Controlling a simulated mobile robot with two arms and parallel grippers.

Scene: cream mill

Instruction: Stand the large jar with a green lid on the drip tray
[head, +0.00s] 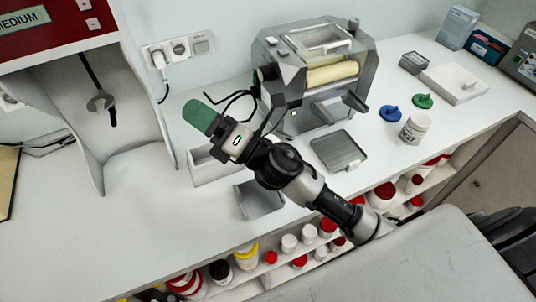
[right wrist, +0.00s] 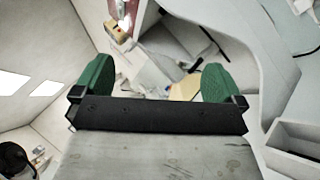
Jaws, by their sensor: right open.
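A white jar (head: 415,127) with a label stands on the right part of the counter; I see no green lid on it. A loose green lid (head: 423,101) with a knob lies behind it. The grey drip tray (head: 338,151) lies empty in front of the mill (head: 318,75). My right gripper (head: 201,117) is raised at the left of the mill, pointing up-left, away from jar and tray. In the right wrist view its two green fingers (right wrist: 157,82) stand wide apart with nothing between them. My left gripper is not in view.
A blue lid (head: 390,114) lies left of the jar. A white open box (head: 210,166) and a grey sheet-like tray (head: 262,200) sit below my gripper. Shelves under the counter hold several jars with red, white and yellow lids. A red-fronted cabinet (head: 45,25) stands at left.

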